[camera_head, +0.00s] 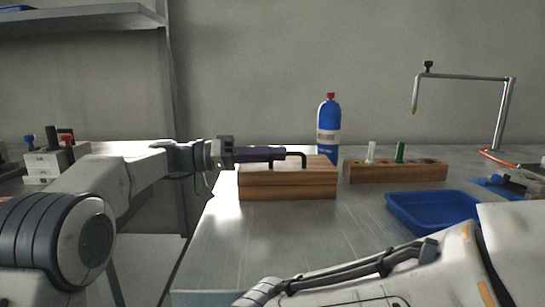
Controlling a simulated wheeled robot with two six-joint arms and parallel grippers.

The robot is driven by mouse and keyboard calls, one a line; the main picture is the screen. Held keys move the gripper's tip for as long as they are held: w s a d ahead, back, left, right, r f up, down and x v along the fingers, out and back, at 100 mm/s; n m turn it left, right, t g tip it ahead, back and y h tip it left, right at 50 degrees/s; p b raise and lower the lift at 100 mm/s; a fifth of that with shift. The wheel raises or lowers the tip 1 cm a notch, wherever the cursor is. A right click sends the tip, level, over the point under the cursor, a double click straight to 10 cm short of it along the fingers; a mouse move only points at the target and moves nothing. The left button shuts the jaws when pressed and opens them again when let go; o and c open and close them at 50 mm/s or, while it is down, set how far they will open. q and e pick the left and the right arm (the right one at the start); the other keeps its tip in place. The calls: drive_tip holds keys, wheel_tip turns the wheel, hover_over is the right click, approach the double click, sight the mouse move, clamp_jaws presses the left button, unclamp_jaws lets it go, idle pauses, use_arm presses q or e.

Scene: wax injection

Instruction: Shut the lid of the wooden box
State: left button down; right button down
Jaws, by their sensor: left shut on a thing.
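The wooden box (287,188) stands on the near left part of the grey table. Its wooden lid (322,166) lies flat on top, with no clear gap showing between lid and box. A black bar handle (303,155) rises from the lid. My left gripper (276,154) reaches in from the left just above the lid, its dark fingers shut on the handle. The fingers hide part of the handle and the back of the lid. My right arm crosses the bottom right, and its gripper is not visible.
A blue bottle (328,132) with a red cap stands behind the box. A wooden rack (395,173) with a white and a green item is to its right. A blue tray (435,210) lies at front right. The table (240,240) in front of the box is clear.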

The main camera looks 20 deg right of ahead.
use_arm(q)
drive_tip(key=shift+s+f, duration=0.1)
drive_tip(key=shift+s, duration=0.2)
drive_tip(key=c, duration=0.9)
unclamp_jaws()
drive_tip(key=shift+s, duration=0.1)
drive_tip(key=shift+w+a, duration=0.25)
drive_tip(key=shift+a, duration=0.05)
drive_tip(key=p+v, duration=0.2)
drive_tip(key=v, duration=0.8)
drive_tip(key=shift+d, duration=0.1)
